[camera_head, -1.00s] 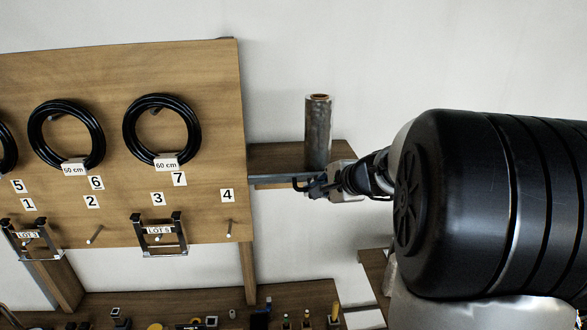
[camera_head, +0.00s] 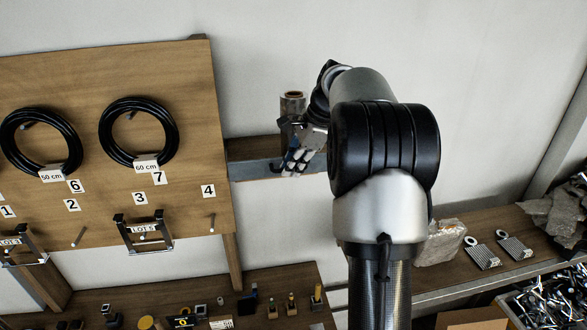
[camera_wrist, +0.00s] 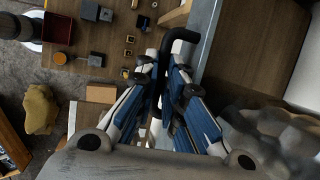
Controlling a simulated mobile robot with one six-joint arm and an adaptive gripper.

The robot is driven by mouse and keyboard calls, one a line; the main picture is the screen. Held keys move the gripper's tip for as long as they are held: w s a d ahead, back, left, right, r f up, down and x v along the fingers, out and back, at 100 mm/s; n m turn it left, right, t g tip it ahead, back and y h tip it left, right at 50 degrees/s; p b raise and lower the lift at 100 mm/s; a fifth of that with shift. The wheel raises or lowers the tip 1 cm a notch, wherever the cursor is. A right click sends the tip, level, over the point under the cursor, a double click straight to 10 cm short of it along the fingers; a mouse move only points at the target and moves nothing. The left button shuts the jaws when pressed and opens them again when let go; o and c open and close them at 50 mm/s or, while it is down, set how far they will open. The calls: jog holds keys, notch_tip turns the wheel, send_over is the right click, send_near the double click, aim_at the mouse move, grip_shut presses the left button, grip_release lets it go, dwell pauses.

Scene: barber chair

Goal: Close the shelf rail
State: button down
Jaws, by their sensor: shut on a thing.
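The shelf rail (camera_head: 246,171) is a grey metal bar along the front of the wooden shelf (camera_head: 250,148), right of the pegboard. In the wrist view the rail (camera_wrist: 214,38) runs beside the brown shelf surface (camera_wrist: 250,50). Its bent black handle (camera_wrist: 180,36) reaches down between the fingers. My gripper (camera_head: 291,161) is at the rail's front, shut on the handle; the blue and white fingers (camera_wrist: 163,75) stand on either side of it in the wrist view. My gripper and arm hide the rail's right part in the head view.
The wooden board (camera_head: 190,100) with black coils (camera_head: 139,100) is to the left. A lower bench (camera_head: 215,286) holds several small items. More parts and a bin (camera_head: 550,300) are at right.

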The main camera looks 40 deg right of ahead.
jog(key=shift+w+r+g, duration=0.15)
jog(key=shift+w+g, duration=0.05)
jog(key=shift+g, duration=0.1)
dwell(0.4)
jog(key=c, duration=2)
grip_release()
jog(key=shift+o, duration=0.2)
jog(key=v, duration=1.2)
jog(key=shift+d, duration=0.15)
jog(key=s+a+f+n+h+b, duration=0.1)
jog(key=s+a+f+n+b, duration=0.35)
jog(key=a+f+b, duration=0.45)
jog(key=s+a+f+n+b, duration=0.3)
jog(key=a+f+n+b, duration=0.3)
jog(key=a, duration=0.4)
jog(key=s+a+f+n+b, duration=0.3)
jog(key=s+f+b, duration=0.3)
jog(key=f, duration=0.4)
jog(key=s+a+f+n+t+h+b, duration=0.1)
jog(key=s+a+f+n+b, duration=0.3)
jog(key=s+f, duration=0.3)
jog(key=s+a+f+n+b, duration=0.4)
jog(key=s+f+n+b, duration=0.1)
jog(key=f, duration=0.8)
jog(key=s+b, duration=0.1)
jog(key=b, duration=0.1)
jog(key=shift+s+a+f+h+b, duration=0.2)
jog(key=shift+s+f+h+b, duration=0.1)
jog(key=shift+s+f, duration=0.1)
